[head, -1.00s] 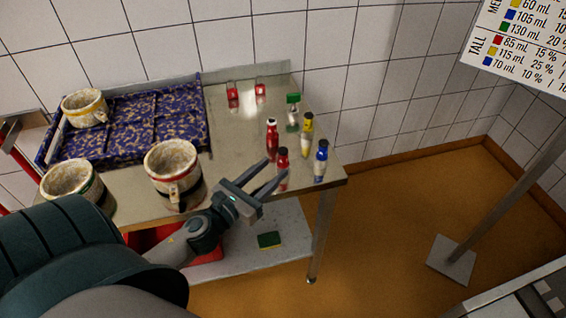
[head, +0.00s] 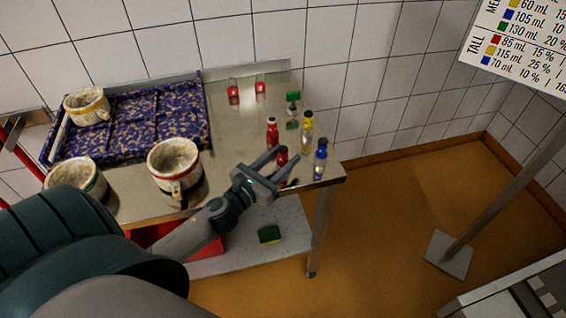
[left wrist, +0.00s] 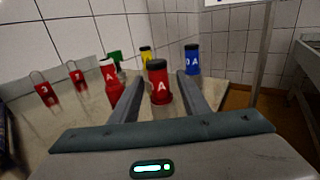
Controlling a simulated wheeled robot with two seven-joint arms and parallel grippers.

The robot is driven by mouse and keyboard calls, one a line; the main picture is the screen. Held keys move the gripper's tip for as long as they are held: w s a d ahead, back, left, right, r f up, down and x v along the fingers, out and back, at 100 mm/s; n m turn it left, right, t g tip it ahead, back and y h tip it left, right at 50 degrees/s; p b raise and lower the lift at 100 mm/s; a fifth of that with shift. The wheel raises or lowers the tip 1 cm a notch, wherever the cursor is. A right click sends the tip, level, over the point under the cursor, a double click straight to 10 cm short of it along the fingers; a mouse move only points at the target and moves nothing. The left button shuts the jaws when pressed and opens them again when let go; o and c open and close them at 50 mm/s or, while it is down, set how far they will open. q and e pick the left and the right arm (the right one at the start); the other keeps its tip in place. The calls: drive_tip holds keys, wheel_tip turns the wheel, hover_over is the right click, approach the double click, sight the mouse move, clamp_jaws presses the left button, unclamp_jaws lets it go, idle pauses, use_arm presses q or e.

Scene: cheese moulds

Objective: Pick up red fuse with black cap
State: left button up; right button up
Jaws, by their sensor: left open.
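The near red bottle with a black cap (head: 282,154) stands upright near the table's front right edge and is marked A in the left wrist view (left wrist: 160,88). My left gripper (head: 287,168) is open, with its fingers on either side of this bottle; they also flank it in the left wrist view (left wrist: 160,80). I cannot tell whether they touch it. My right gripper is not in view.
Cups, one nearby (head: 174,165), and a speckled blue tray (head: 135,128) fill the left.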

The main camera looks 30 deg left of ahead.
use_arm(q)
drive_tip(key=w, duration=0.1)
drive_tip(key=w+p, duration=0.1)
drive_tip(key=w, duration=0.1)
drive_tip(key=shift+w+d+r, duration=0.1)
drive_tip(key=shift+r, duration=0.2)
drive_tip(key=shift+w+f, duration=0.1)
drive_tip(key=shift+w, duration=0.4)
drive_tip(key=shift+c, duration=0.7)
clamp_jaws()
